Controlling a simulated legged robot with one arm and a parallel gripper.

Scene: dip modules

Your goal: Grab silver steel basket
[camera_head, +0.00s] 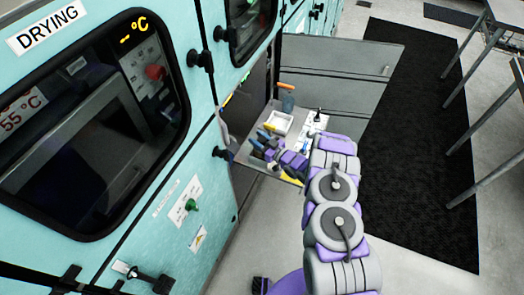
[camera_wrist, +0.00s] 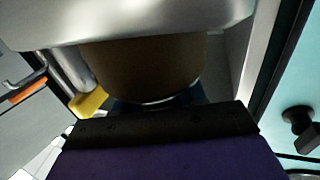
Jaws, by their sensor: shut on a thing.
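In the wrist view a curved silver metal body (camera_wrist: 130,22), which I take to be the steel basket, fills the top of the picture. A brownish rounded surface shows below its edge, with a thin bright rim near my gripper (camera_wrist: 165,122). The black finger edge and purple casing lie close against it, and my gripper is shut on it. The contact itself is largely hidden. In the head view my gripper (camera_head: 278,165) is low over the pulled-out shelf (camera_head: 257,143) at the open cabinet. I cannot make out the basket clearly there.
The shelf also carries a white tray (camera_head: 279,122), an orange-handled tool (camera_head: 286,86) and several small items close to my gripper. A grey open door (camera_head: 345,75) stands behind it. The teal cabinet wall (camera_head: 205,150) with knobs is at left. A black mat (camera_head: 420,150) lies at right.

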